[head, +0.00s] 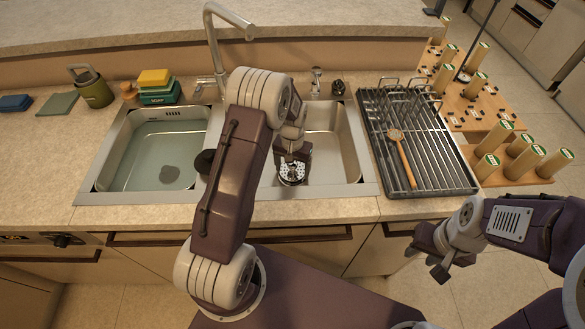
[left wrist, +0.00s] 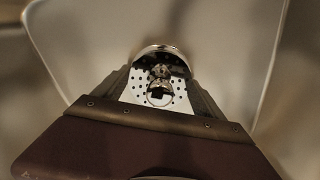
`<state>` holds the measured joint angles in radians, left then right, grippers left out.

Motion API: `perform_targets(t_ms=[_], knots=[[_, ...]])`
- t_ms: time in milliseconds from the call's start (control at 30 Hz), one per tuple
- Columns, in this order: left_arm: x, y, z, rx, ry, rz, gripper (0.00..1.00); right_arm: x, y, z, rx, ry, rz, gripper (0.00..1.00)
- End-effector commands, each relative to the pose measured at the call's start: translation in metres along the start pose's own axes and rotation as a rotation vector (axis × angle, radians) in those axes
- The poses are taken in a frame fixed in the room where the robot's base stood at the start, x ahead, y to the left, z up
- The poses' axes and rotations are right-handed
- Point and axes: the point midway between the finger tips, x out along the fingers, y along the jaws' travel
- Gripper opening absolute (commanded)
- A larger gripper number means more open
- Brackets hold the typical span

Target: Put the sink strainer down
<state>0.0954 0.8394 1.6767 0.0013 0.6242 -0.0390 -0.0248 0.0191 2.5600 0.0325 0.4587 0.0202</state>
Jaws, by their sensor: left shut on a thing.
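The sink strainer (head: 292,174) is a round metal piece with holes, and my left gripper (head: 292,160) is shut on it over the right sink basin (head: 338,150). In the left wrist view the strainer (left wrist: 160,88) shows between the fingers of my left gripper (left wrist: 160,78), with its small knob and perforated plate facing the camera. I cannot tell whether the strainer touches the basin floor. My right gripper (head: 440,272) is off to the right, in front of the counter and away from the sink; its jaws are too small to read.
The left basin (head: 140,165) holds water and a dark round shape. The faucet (head: 210,50) rises behind the sinks. A dish rack (head: 440,170) with a wooden brush (head: 402,155) stands to the right. A green container (head: 95,92) and a soap stack (head: 158,92) stand behind left.

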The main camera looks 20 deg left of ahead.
Motion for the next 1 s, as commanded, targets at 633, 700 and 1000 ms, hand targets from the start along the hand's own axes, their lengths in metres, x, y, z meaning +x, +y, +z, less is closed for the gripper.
perform_targets(t_ms=[633, 700, 1000], knots=[[0.013, 0.0, 0.001, 0.0, -0.004, 0.0, 1.0, 0.006, 0.0, 0.001, 0.0, 0.0, 0.0, 0.37], [0.014, 0.0, 0.002, 0.001, -0.005, 0.0, 1.0, 0.006, 0.0, 0.001, 0.0, 0.0, 0.0, 0.37], [0.015, 0.0, 0.003, 0.0, -0.008, 0.0, 1.0, 0.006, 0.0, 0.001, 0.0, 0.0, 0.0, 0.37]])
